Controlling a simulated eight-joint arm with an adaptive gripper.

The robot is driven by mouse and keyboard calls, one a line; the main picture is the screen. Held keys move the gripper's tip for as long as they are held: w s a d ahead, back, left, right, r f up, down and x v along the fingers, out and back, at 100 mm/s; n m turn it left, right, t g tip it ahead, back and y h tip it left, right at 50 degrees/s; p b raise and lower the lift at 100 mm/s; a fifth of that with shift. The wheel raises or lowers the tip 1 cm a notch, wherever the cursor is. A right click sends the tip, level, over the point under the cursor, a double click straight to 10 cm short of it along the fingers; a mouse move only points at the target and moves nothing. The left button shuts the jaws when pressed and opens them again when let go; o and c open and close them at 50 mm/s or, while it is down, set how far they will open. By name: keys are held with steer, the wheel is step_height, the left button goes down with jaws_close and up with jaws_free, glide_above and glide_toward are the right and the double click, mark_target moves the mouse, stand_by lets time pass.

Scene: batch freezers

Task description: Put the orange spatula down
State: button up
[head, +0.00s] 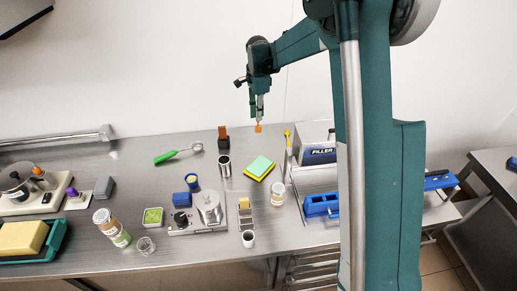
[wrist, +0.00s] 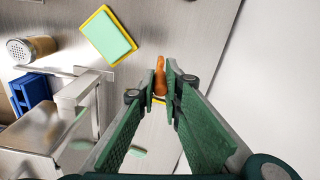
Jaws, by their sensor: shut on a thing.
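The orange spatula shows as a small orange piece (head: 258,128) at the tip of my gripper (head: 259,116) in the head view. In the wrist view the orange piece (wrist: 160,72) sticks out between the fingertips of my gripper (wrist: 160,90). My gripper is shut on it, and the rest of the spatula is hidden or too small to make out. In the head view my gripper appears in front of the wall, above the back edge of the steel counter (head: 140,170). No contact between spatula and counter can be seen.
A green and yellow pad stack (head: 259,168), a steel cup (head: 224,166) and a brown-black block (head: 223,138) stand below my gripper. A filler box (head: 318,155) and a shaker jar (head: 278,193) are to the right. A green-handled scoop (head: 178,154) lies left, with bare counter around it.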

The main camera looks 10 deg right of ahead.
mark_target(258, 125)
steer(key=shift+w+d, duration=0.15)
steer(key=shift+f, duration=0.15)
steer(key=shift+f, duration=3)
steer(key=shift+f+p, duration=0.3)
steer(key=shift+f, duration=1.6)
steer(key=shift+f, duration=0.2)
steer(key=o, duration=0.7)
steer(key=shift+o, duration=0.2)
steer(key=shift+r, duration=0.15)
